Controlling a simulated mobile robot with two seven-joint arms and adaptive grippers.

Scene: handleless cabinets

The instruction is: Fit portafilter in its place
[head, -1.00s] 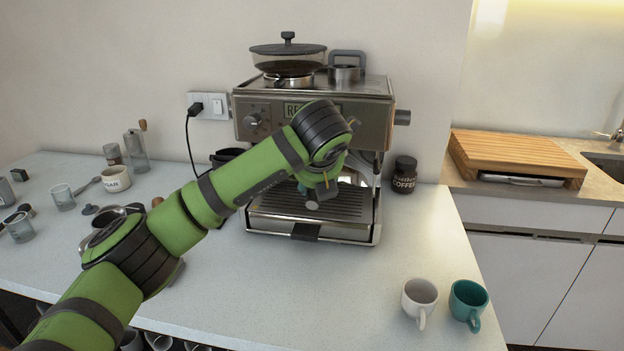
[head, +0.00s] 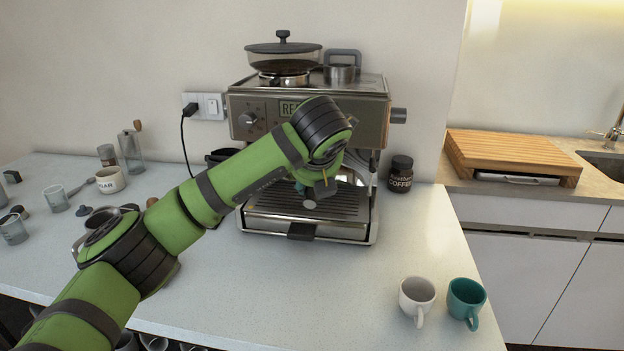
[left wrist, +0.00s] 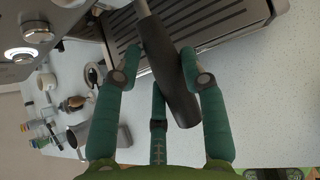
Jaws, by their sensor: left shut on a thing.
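The espresso machine (head: 366,112) stands against the wall, with its ribbed drip tray (head: 345,205) at the front. My left arm reaches across its front, and my left gripper (left wrist: 161,74) is shut on the black handle of the portafilter (left wrist: 168,88). The metal neck of the portafilter runs out of the top edge of the left wrist view, over the drip tray. My arm hides the portafilter and the brewing head in the head view, so I cannot tell whether the portafilter is seated. My right gripper is not in view.
A white cup (head: 416,297) and a teal cup (head: 466,299) stand at the counter's front right. A coffee jar (head: 400,174) is right of the machine. Glasses, a sugar bowl (head: 110,180) and a grinder (head: 131,150) stand at the left. The front middle counter is clear.

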